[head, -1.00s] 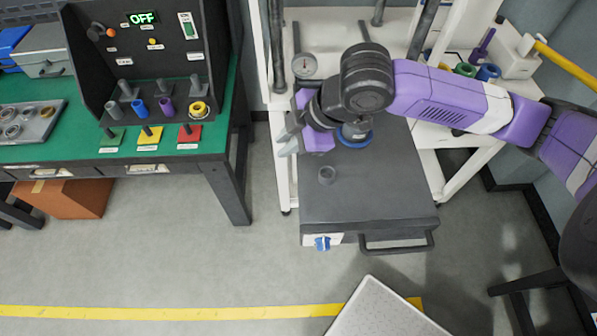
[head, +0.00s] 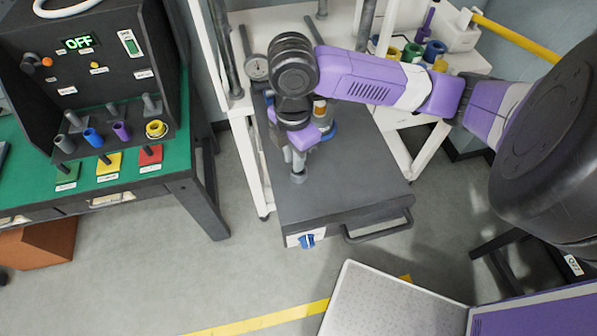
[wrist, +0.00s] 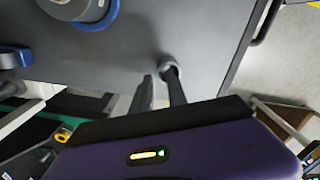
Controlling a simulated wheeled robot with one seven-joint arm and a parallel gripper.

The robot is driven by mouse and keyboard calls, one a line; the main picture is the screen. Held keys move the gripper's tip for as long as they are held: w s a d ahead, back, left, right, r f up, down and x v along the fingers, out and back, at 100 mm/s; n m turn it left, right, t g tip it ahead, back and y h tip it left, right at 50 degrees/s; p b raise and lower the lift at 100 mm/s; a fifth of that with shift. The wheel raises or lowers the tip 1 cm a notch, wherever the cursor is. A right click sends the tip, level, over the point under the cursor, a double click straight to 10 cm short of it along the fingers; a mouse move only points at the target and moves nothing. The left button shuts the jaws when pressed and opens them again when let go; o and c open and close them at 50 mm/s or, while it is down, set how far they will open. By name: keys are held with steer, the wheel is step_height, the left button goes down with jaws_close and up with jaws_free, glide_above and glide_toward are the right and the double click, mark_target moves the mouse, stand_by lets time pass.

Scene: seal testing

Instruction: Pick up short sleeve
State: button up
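The short sleeve, a small grey ring (head: 298,178), stands on the dark top of the cart-like unit. It also shows in the wrist view (wrist: 168,64), at the tip of one finger. My gripper (head: 292,163) points down at it from above. In the wrist view my gripper (wrist: 159,76) has its two dark fingers apart with a narrow gap. The right fingertip overlaps the sleeve's opening; the left tip is just beside the ring. I cannot tell whether a finger touches the ring.
A blue-ringed round part (wrist: 98,14) sits on the same top near my gripper. A gauge (head: 257,67) stands behind. The bench (head: 185,150) with coloured sleeves on pegs is at left. A pale perforated panel (head: 385,305) is in front. The top's front right is clear.

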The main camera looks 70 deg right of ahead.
steer(key=shift+d+f, duration=0.1)
steer(key=shift+f, duration=1.2)
jaws_close()
